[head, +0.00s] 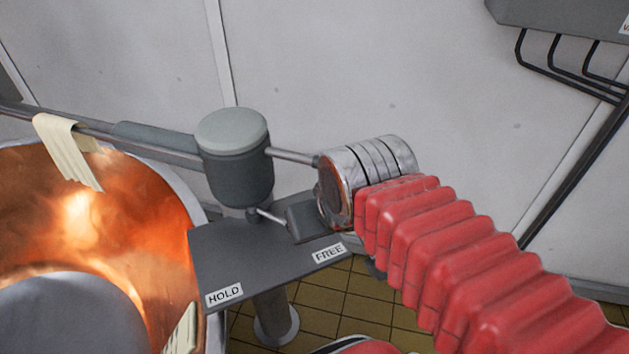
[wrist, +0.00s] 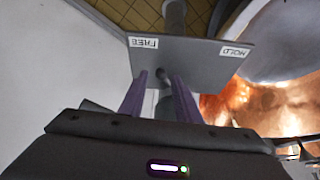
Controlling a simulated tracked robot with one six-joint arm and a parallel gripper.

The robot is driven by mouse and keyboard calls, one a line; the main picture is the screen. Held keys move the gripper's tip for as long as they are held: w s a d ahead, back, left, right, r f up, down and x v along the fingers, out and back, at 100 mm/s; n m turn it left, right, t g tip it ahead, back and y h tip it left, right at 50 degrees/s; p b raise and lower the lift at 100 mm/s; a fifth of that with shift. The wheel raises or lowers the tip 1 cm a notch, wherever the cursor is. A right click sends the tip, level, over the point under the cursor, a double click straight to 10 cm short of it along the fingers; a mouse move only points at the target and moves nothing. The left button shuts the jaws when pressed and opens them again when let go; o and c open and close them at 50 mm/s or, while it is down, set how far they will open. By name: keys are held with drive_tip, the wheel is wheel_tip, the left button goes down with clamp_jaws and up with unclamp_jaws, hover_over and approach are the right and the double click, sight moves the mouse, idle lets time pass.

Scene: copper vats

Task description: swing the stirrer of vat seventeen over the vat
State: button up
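The copper vat (head: 150,215) stands at the left in the head view; no number is visible. The stirrer's long bar (head: 165,150) runs from the grey capped pivot (head: 234,160) leftward along the vat's back rim. A short lever (head: 268,216) sticks out below the pivot, over a plate (head: 235,255) marked HOLD (head: 224,294) and FREE (head: 329,253). It points nearer FREE. My gripper (wrist: 161,77) is at this lever, its two purple fingers apart, one on each side. A gap seems to show between fingers and lever. The fingertips are hidden in the head view.
A thin rod (head: 292,157) leaves the pivot rightward and passes behind my wrist. Cream cloth-like strips hang on the bar (head: 68,150) and at the vat's front rim (head: 184,330). A post (head: 273,315) holds the plate. A pale wall (head: 330,60) stands close behind.

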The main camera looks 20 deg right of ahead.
drive_tip(key=shift+o, duration=0.5)
drive_tip(key=d+f+m+g, duration=0.2)
drive_tip(key=d+f+m, duration=0.1)
drive_tip(key=d+f, duration=0.2)
drive_tip(key=d, duration=0.2)
drive_tip(key=shift+d+m, duration=0.3)
drive_tip(key=shift+m, duration=0.1)
drive_tip(key=m+t+y, duration=0.9)
drive_tip(key=m+y, duration=0.4)
drive_tip(key=m, duration=1.1)
approach(327, 160)
drive_tip(key=s+d, duration=0.1)
drive_tip(key=s+d+f, duration=0.1)
drive_tip(key=d, duration=0.1)
drive_tip(key=shift+s+f, duration=0.15)
drive_tip(key=shift+s, duration=0.15)
drive_tip(key=shift+a+y, duration=0.1)
drive_tip(key=shift+y, duration=0.2)
drive_tip(key=x, duration=1.3)
drive_tip(key=shift+w+a, duration=0.25)
drive_tip(key=shift+w, duration=0.05)
